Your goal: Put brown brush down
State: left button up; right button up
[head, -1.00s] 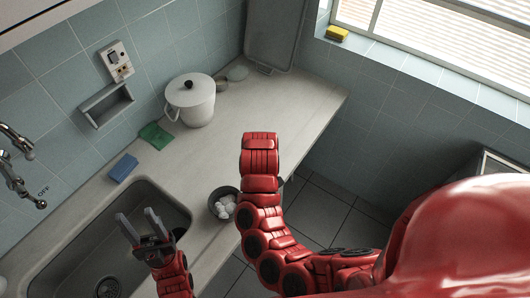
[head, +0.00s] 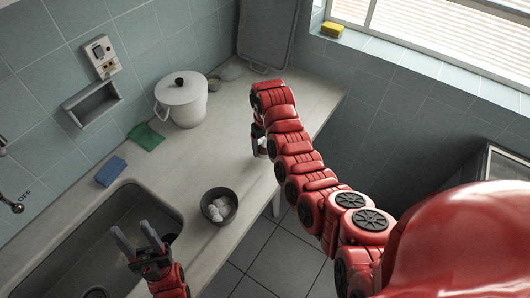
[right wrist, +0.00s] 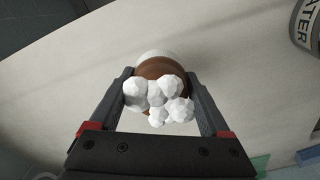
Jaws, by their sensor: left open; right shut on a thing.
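The brown brush (right wrist: 165,68) shows in the right wrist view as a round brown body with white faceted lumps at its near end and a pale part beyond. My right gripper (right wrist: 159,88) is shut on it, one finger on each side. The counter is behind it; I cannot tell whether the brush touches the counter. In the head view my right arm hides most of this gripper, and only a small part shows over the counter's right side. My left gripper (head: 133,236) is open and empty over the sink.
A dark bowl (head: 232,194) of white lumps stands by the counter's front edge. A blue sponge (head: 110,171), green cloth (head: 146,137) and lidded white pot (head: 184,101) are along the wall. The sink (head: 68,235) is left. Counter between pot and bowl is clear.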

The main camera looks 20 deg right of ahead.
aim_at(265, 152)
jog(key=shift+f+p, duration=0.65)
jog(key=shift+f, duration=0.15)
jog(key=shift+f+p, duration=0.3)
jog(key=shift+f, duration=0.45)
jog(key=shift+w+f, duration=0.1)
jog(key=shift+f, duration=0.15)
